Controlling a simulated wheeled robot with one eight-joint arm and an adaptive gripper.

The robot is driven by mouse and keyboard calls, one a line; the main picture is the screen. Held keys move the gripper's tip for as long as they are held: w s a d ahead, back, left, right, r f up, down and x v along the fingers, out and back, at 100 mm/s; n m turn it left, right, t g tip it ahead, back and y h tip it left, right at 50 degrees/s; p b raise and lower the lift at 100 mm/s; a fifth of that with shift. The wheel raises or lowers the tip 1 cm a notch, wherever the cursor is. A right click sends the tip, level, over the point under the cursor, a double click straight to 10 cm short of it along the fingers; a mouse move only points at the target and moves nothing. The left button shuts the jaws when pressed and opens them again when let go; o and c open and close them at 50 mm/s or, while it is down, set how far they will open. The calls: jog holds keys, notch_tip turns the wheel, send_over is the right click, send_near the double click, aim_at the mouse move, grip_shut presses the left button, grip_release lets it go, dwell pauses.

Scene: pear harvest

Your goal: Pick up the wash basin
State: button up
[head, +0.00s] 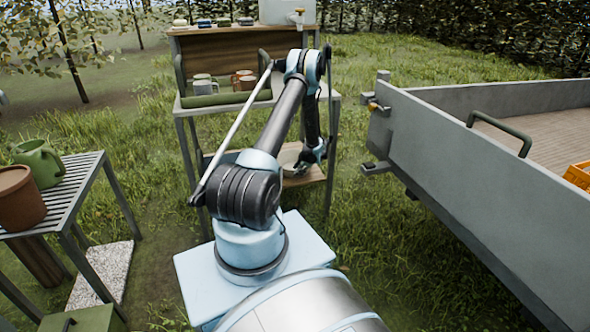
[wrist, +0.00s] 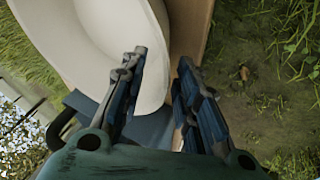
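The wash basin (wrist: 95,40) is a white, round bowl filling the upper left of the wrist view, resting on a wooden shelf board (wrist: 190,35). My gripper (wrist: 162,58) is open and empty. Its left finger lies over the inside of the basin and its right finger lies outside, over the board, with the basin's rim between them. I cannot tell whether either finger touches the rim. In the head view my gripper (head: 308,163) reaches down to the lower shelf of the stand, where the arm partly hides the pale basin.
A grey trailer (head: 480,165) stands right. A slatted table (head: 75,180) with a green watering can (head: 40,162) and brown pot (head: 20,198) stands left. Grass lies between.

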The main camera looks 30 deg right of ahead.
jog(key=x, duration=0.3)
jog(key=shift+w+a+f, duration=0.1)
jog(key=shift+f, duration=0.1)
grip_shut()
jog(key=shift+r, duration=0.1)
